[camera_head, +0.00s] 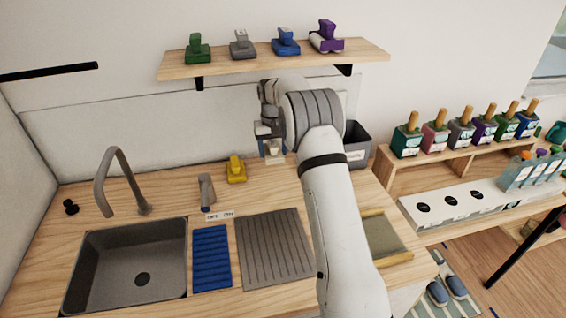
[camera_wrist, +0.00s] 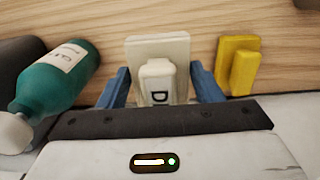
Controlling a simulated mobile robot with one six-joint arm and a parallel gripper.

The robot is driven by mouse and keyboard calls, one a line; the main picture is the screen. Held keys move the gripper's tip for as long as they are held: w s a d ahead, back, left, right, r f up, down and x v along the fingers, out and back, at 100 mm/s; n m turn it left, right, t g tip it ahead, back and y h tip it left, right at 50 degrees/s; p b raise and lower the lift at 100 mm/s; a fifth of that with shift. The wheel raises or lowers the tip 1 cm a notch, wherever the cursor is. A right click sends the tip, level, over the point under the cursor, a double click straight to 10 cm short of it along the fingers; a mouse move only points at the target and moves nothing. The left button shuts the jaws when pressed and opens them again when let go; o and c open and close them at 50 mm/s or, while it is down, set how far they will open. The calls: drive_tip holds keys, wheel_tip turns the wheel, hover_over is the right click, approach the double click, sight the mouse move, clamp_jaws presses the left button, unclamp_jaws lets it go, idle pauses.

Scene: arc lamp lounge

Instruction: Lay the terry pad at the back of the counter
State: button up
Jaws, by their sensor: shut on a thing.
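A cream pad (camera_wrist: 177,50) with a raised white grip sits between the blue fingers of my gripper (camera_wrist: 165,88) in the wrist view. Dark letters on the grip are partly cut off, so I cannot read the full name. In the head view my gripper (camera_head: 270,143) is over the back of the wooden counter (camera_head: 120,195), with the pale pad (camera_head: 273,156) below it. My gripper is shut on the pad's grip. I cannot tell whether the pad touches the counter.
A yellow pad (camera_head: 236,169) stands beside my gripper, also in the wrist view (camera_wrist: 238,65). A teal bottle (camera_wrist: 55,75) lies across the wrist view's left. A grey bin (camera_head: 357,145) is right of my arm. Several coloured pads line the shelf (camera_head: 270,62). A sink (camera_head: 125,265) is front left.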

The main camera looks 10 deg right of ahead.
hover_over(274, 177)
wheel_tip(274, 177, down, 4)
drive_tip(key=shift+w+a+f+p, duration=0.1)
drive_tip(key=shift+w+f+p, duration=0.05)
drive_tip(key=shift+p, duration=0.25)
drive_tip(key=shift+f+p, duration=0.45)
drive_tip(key=shift+f, duration=1.65)
drive_tip(key=o, duration=0.5)
drive_tip(key=shift+f, duration=0.2)
drive_tip(key=o, duration=0.5)
drive_tip(key=shift+r, duration=0.1)
wheel_tip(274, 177, up, 8)
drive_tip(key=shift+f+b, duration=0.1)
drive_tip(key=shift+b, duration=0.8)
